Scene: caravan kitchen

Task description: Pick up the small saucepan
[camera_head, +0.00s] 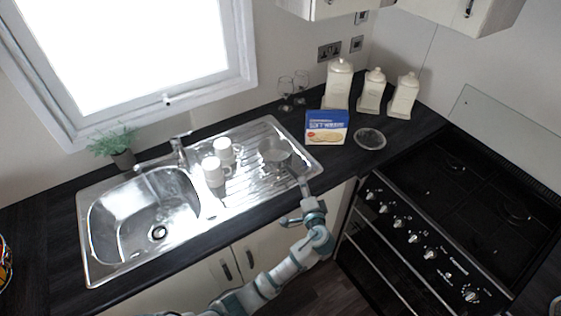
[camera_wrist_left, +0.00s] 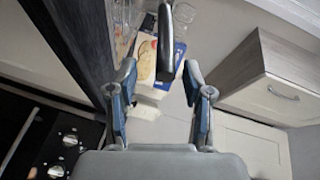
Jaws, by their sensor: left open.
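The small saucepan (camera_head: 272,149) sits on the ribbed drainer of the steel sink. Its handle (camera_head: 303,186) points toward the counter's front edge and my left gripper. My left gripper (camera_head: 306,205) is open and empty at the handle's end, in front of the counter. In the left wrist view the dark handle (camera_wrist_left: 166,40) comes down from the top, and its end lies between the spread fingertips of my left gripper (camera_wrist_left: 159,74). No finger clearly touches it. The pan's bowl is not clearly seen there. My right gripper is not in view.
Two white mugs (camera_head: 214,171) stand left of the saucepan on the drainer. A blue and white box (camera_head: 326,127), a glass dish (camera_head: 369,138), wine glasses (camera_head: 286,91) and white canisters (camera_head: 340,84) stand behind and right. The black hob (camera_head: 470,195) is at right.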

